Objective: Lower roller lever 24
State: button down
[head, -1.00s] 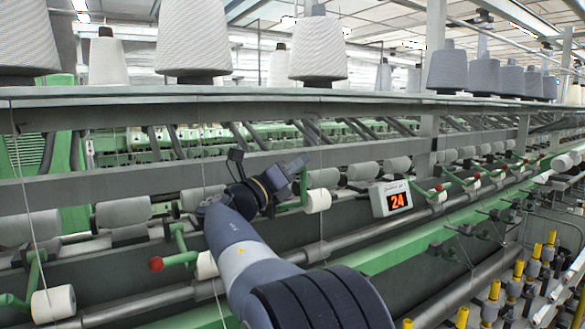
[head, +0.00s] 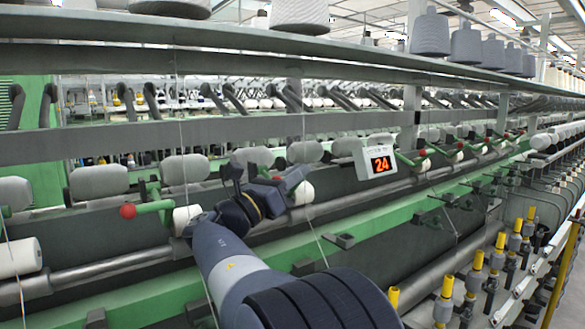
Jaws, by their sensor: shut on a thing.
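The sign showing 24 (head: 378,162) hangs on the grey machine rail. Left of and below it is a roller lever with a green arm (head: 283,190) and a white roller end (head: 303,193). My gripper (head: 293,177) is at this lever, shut on it. I cannot see the jaw contact itself.
A neighbouring lever with a red knob (head: 128,211) and white roller (head: 187,218) is close left of my arm. More red-knobbed levers (head: 422,153) line up to the right. Grey bobbins (head: 184,169) run behind. Yellow-topped spindles (head: 443,287) stand at the lower right.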

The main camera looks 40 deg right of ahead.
jog(key=shift+s+d+f, duration=0.1)
jog(key=shift+f, duration=0.4)
jog(key=c, duration=1.4)
grip_release()
jog(key=shift+s, duration=0.1)
jog(key=shift+c, duration=0.2)
jog(key=shift+r, duration=0.1)
jog(key=b+v, duration=0.1)
jog(key=v, duration=0.6)
jog(key=shift+a, duration=0.3)
